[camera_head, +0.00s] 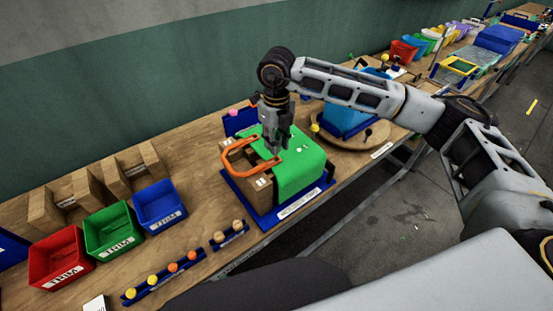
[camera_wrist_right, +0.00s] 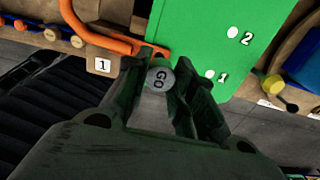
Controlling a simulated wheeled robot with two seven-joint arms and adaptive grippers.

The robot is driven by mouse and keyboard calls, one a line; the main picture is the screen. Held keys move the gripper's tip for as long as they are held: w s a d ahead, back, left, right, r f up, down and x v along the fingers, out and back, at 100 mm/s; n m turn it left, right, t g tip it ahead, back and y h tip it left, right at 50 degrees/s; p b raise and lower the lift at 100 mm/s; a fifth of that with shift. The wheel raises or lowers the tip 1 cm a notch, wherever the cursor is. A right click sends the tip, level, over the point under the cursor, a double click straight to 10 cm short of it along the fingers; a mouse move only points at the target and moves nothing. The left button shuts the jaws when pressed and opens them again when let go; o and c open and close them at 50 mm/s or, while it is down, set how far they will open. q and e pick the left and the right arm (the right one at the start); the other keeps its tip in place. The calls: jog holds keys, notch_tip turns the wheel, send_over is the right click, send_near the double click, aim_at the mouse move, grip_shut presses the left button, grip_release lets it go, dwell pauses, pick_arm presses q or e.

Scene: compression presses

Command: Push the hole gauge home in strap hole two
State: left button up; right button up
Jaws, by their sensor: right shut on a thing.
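My right gripper (camera_head: 276,150) reaches down at the green strap (camera_head: 300,173) on the press block. The gauge's lower end is hidden. The green strap (camera_wrist_right: 215,45) shows two white holes: hole one (camera_wrist_right: 210,74) beside the "1", and hole two (camera_wrist_right: 233,33) beside the "2", farther up. The gauge appears left of both holes, nearer hole one. An orange handle (camera_head: 226,160) loops around the block's left side. My left gripper is not in view.
Red (camera_head: 62,258), green (camera_head: 112,232) and blue bins (camera_head: 159,206) stand at the left. A blue rack (camera_head: 165,279) with yellow and orange knobs lies at the front edge. A yellow-knobbed pin (camera_wrist_right: 272,88) and blue fixture (camera_head: 347,118) stand right of the strap.

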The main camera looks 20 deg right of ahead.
jog(key=shift+r+p, duration=0.3)
jog(key=shift+r, duration=0.85)
